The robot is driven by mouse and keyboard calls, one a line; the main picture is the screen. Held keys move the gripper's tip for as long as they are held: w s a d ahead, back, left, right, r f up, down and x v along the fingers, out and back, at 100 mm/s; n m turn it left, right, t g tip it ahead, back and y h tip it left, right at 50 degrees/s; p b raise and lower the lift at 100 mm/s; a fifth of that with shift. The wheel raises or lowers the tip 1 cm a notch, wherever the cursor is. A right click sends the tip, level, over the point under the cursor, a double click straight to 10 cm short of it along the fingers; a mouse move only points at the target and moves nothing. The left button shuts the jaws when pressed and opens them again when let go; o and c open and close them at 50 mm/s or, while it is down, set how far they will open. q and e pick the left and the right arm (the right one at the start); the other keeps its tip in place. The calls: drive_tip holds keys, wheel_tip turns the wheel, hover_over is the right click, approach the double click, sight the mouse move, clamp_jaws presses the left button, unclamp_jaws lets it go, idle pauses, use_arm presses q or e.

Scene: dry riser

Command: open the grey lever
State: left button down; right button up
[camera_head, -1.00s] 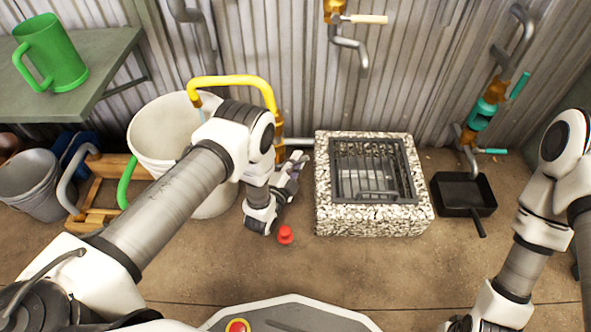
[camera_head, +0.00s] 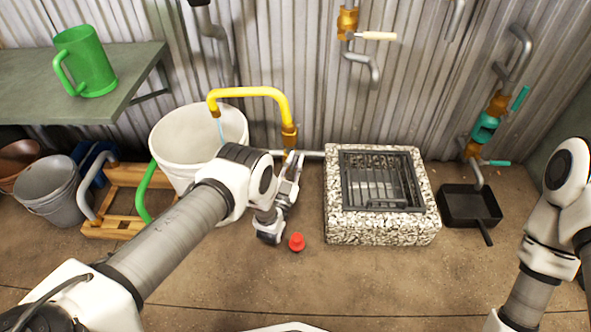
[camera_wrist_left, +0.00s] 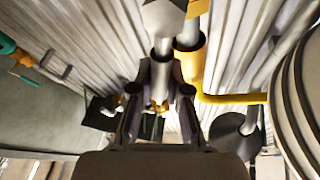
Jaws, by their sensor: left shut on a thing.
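The yellow tap (camera_head: 248,93) stands at the wall with its spout over the white bucket (camera_head: 198,135). A thin blue stream of water (camera_head: 221,130) shows below the spout. The grey lever (camera_head: 311,154) reaches sideways from the tap's brass base. My left gripper (camera_head: 293,165) is at this base, in front of the wall. In the left wrist view, my left gripper (camera_wrist_left: 160,92) has its fingers on both sides of a grey rod, seemingly the lever, beside the yellow tap (camera_wrist_left: 205,97). The exact contact is partly hidden. My right gripper is out of view.
A stone-rimmed grated drain (camera_head: 380,232) stands right of my left gripper. A red knob-like thing (camera_head: 297,242) is on the floor in front. A black pan (camera_head: 469,205) lies further right.

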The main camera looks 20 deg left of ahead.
use_arm(q)
drive_tip(key=shift+a+n+y, duration=0.3)
drive_tip(key=shift+n+y, duration=0.1)
drive_tip(key=shift+n, duration=0.2)
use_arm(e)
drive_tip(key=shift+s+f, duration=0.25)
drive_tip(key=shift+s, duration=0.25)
use_arm(q)
drive_tip(key=c, duration=1.1)
unclamp_jaws()
drive_tip(key=shift+s, duration=0.1)
drive_tip(key=v, duration=0.7)
drive_tip(key=shift+s+f, duration=0.15)
drive_tip(key=shift+s, duration=0.05)
